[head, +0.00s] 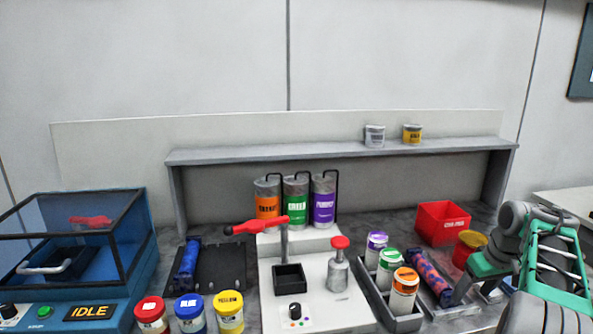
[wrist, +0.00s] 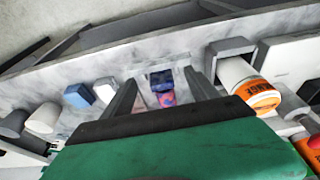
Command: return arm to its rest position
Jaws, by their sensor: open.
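My gripper (head: 474,289) is at the right of the head view, at the end of my arm with its green body. Its two fingers point down and to the left, beside a blue-and-red patterned roll (head: 429,276). In the wrist view my gripper (wrist: 160,84) has its fingers spread wide apart. The patterned roll (wrist: 165,97) with a dark blue end shows in the gap between them. No contact between fingers and roll is visible, and the distance between them is hard to judge.
A rack (head: 408,325) with purple, green and orange labelled jars stands left of the roll. A grey shelf (head: 330,151) spans the back. A blue machine (head: 128,250) stands at far left.

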